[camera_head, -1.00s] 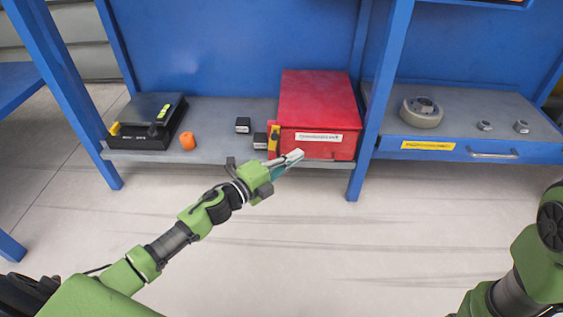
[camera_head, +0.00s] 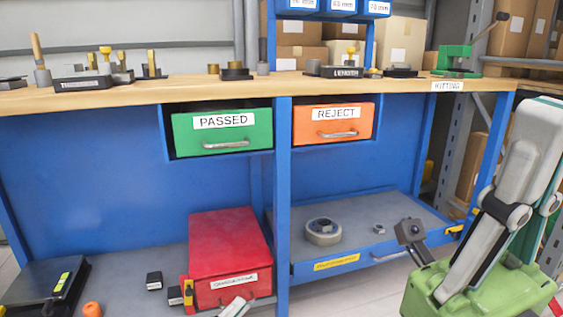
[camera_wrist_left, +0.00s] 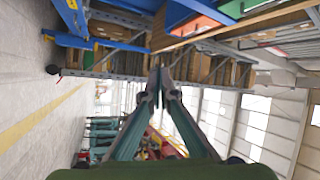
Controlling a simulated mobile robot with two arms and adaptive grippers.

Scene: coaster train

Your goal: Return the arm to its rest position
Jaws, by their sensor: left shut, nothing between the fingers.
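My left gripper (camera_head: 545,115) is large and close at the right side of the head view. Its pale and teal fingers point up and to the right from its green body, with a small dark camera at its left. In the left wrist view the two teal fingers (camera_wrist_left: 158,75) meet at their tips with nothing between them. They point toward shelving with boxes beyond. The red box (camera_head: 228,245) stands on the lower shelf (camera_head: 130,295), well left of the gripper.
The blue workbench has a green PASSED drawer (camera_head: 222,132) and an orange REJECT drawer (camera_head: 333,124). A round metal part (camera_head: 322,232) lies on the lower right drawer unit (camera_head: 375,240). A green press (camera_head: 457,60) stands on the wooden top (camera_head: 200,85). Space around the fingers looks clear.

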